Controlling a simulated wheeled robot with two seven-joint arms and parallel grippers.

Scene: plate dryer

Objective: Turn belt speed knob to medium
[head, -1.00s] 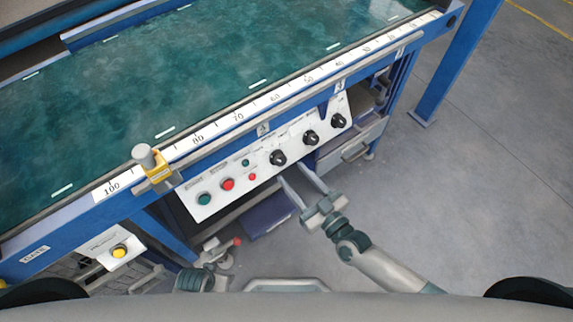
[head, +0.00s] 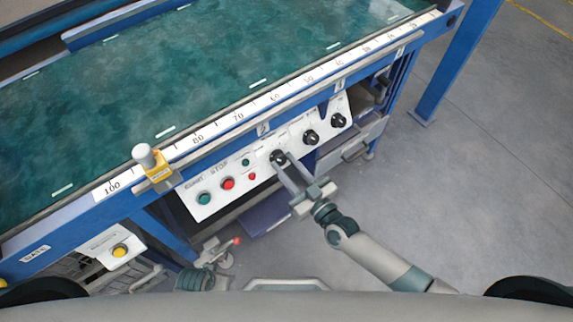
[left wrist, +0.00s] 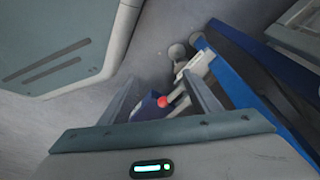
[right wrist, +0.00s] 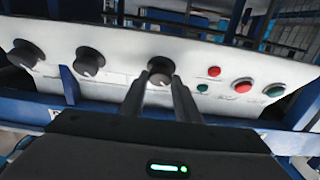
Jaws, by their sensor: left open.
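The sloped white control panel (head: 213,190) on the front of the blue conveyor frame carries three black knobs in a row. My right gripper (head: 283,162) has its fingertips at the black knob nearest the buttons (right wrist: 160,70). In the right wrist view the narrowed fingers (right wrist: 159,88) sit one on each side of that knob, and it appears gripped. The middle knob (head: 310,137) and the far knob (head: 338,120) are free. The knob labels are too small to read. My left gripper (left wrist: 163,92) is open and empty, low beside the machine.
A green button (head: 204,198) and a red button (head: 228,184) lie left of the gripped knob, with smaller ones beside it. A red ball (left wrist: 163,101) on a pale fitting shows beyond my left fingers. The floor to the right (head: 480,190) is clear.

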